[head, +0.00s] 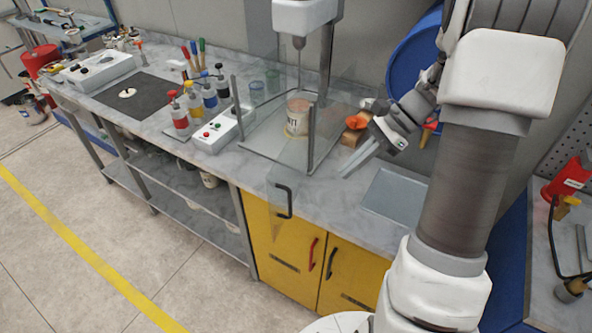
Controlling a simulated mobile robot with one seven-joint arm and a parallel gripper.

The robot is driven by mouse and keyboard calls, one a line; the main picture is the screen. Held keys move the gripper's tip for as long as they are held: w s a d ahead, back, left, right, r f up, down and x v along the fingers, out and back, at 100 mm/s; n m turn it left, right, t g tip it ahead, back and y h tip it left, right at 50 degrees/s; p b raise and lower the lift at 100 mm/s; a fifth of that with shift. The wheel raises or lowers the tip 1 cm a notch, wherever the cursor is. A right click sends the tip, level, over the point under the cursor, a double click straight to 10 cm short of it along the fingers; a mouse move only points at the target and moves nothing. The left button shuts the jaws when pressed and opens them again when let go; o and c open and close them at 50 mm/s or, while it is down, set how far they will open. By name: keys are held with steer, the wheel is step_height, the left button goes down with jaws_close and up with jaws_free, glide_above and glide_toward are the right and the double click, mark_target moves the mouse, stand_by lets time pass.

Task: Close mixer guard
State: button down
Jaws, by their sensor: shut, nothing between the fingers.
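The mixer (300,17) hangs at the back of the counter, with its shaft pointing down over a can (297,117) on a grey base. Clear panels and grey posts surround the can. The clear mixer guard door (274,182) stands open, sticking out past the counter's front edge. Its black handle (284,201) is in front of the yellow cabinet. My gripper (346,174) is shut and empty, to the right of the enclosure and above the counter. It is apart from the guard and its handle. The guard's hinge is hard to make out.
A control box (221,131) with buttons and several colored bottles (179,115) stand left of the mixer. An orange object (357,121) lies close behind my gripper. A flat grey tray (396,197) lies to the right. A blue drum (411,60) stands behind. The floor in front is clear.

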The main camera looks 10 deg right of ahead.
steer(key=a+f+m+p, duration=0.1)
steer(key=a+f+p, duration=0.1)
steer(key=a+f, duration=0.6)
steer(key=shift+w+a+y, duration=0.3)
steer(key=shift+w+a, duration=0.05)
steer(key=shift+a, duration=0.6)
steer(key=shift+f, duration=0.1)
